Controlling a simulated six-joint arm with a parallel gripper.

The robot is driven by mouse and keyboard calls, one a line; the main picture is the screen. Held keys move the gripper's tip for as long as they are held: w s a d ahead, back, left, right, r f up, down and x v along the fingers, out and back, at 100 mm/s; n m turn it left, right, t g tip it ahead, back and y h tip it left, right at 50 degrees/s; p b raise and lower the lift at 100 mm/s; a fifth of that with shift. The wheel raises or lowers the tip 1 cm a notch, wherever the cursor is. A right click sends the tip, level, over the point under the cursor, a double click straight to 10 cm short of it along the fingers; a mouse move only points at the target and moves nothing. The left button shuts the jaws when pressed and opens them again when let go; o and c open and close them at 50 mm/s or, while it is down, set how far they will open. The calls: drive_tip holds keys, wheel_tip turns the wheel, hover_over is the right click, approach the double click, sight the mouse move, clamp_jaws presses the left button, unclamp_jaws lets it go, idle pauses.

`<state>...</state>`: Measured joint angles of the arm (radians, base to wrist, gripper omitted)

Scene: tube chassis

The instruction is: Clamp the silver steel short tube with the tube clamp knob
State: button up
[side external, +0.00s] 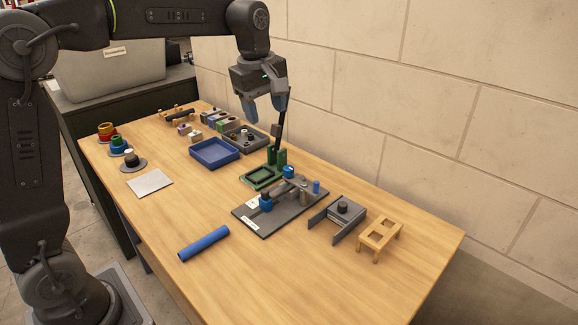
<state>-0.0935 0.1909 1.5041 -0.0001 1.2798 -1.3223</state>
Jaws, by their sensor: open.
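My gripper (266,109) is open and hangs above the back of the table, over the area of the green fixture, with nothing seen between its fingers. A dark grey plate fixture (244,217) lies near the middle of the table. A grey, silver-looking tube (288,189) seems to lie across it; its ends and seating are too small to make out. Blue parts stand on the plate: one at the left (265,203), one at the back (288,172) and one at the right (316,187). I cannot tell which is the tube clamp knob. My gripper is apart from all of these.
A green fixture (262,177) with an upright black lever (282,128) stands just below my gripper. A blue tray (214,153), grey bin (244,137), grey slide fixture (337,217) and wooden stand (380,235) surround the work. A blue tube (203,244) lies at front on clear table.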

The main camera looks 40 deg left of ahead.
sight(289, 167)
drive_tip(key=w+a+f+n+g, duration=0.2)
drive_tip(key=w+a+f+n, duration=0.2)
drive_tip(key=w+f+n, duration=0.5)
drive_tip(key=f, duration=0.4)
drive_tip(key=w+f, duration=0.1)
drive_tip(key=f, duration=0.7)
drive_tip(key=shift+w+d, duration=0.15)
drive_tip(key=shift+w, duration=0.1)
drive_tip(key=c, duration=0.9)
